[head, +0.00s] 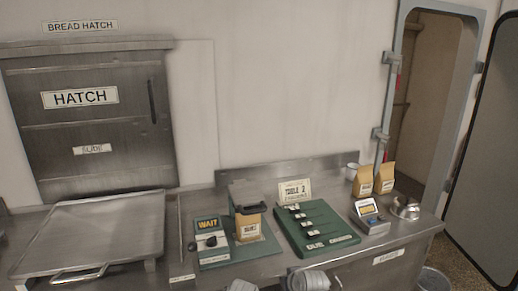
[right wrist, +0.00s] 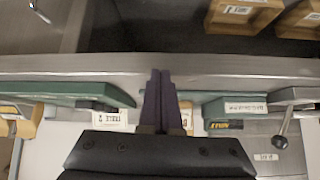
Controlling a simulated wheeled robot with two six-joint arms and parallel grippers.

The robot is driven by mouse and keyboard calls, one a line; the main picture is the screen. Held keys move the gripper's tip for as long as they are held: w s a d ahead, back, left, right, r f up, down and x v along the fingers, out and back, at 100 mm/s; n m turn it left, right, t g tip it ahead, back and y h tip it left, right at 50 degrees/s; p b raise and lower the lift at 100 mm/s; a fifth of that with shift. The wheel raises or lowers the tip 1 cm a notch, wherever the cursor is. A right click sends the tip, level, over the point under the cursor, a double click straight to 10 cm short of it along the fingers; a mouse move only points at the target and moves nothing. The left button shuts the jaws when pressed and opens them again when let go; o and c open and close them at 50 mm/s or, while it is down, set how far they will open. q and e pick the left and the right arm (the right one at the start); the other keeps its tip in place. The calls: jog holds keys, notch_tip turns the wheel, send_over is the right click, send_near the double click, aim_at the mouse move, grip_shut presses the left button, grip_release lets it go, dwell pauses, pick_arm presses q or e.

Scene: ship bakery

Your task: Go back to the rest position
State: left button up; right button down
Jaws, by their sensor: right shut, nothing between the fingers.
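My right gripper (right wrist: 161,100) shows in the right wrist view with its two dark purple fingers together and nothing between them. It is in front of the counter's metal edge (right wrist: 220,66), which crosses the picture behind the fingertips. I cannot tell whether the fingers touch that edge. In the head view, grey rounded parts of my arms show at the bottom edge, but no fingers can be made out there. My left gripper is not in view.
The steel counter holds a tray (head: 91,235), a WAIT box (head: 209,243), a bag in a stand (head: 249,228), a green board (head: 304,239), a small device (head: 369,217), two paper bags (head: 384,178) and a metal bell (head: 406,208). A doorway stands right; a bin (head: 433,280) is below.

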jog(key=s+d+f+m+g+h, duration=0.1)
jog(key=s+d+f+g, duration=0.25)
jog(key=s, duration=0.25)
jog(key=s+d+f+m+g+h, duration=0.1)
jog(key=s+d+f+g, duration=0.3)
jog(key=s, duration=0.3)
jog(key=s+a+r+n, duration=0.1)
jog(key=s+a, duration=0.1)
jog(key=a, duration=0.3)
jog(key=s+a+r+n+g+h+p, duration=0.1)
jog(key=s+a+n, duration=0.1)
jog(key=s+a, duration=0.1)
jog(key=shift+a+r+h, duration=0.3)
jog(key=shift+a+r, duration=0.05)
jog(key=shift+a, duration=0.55)
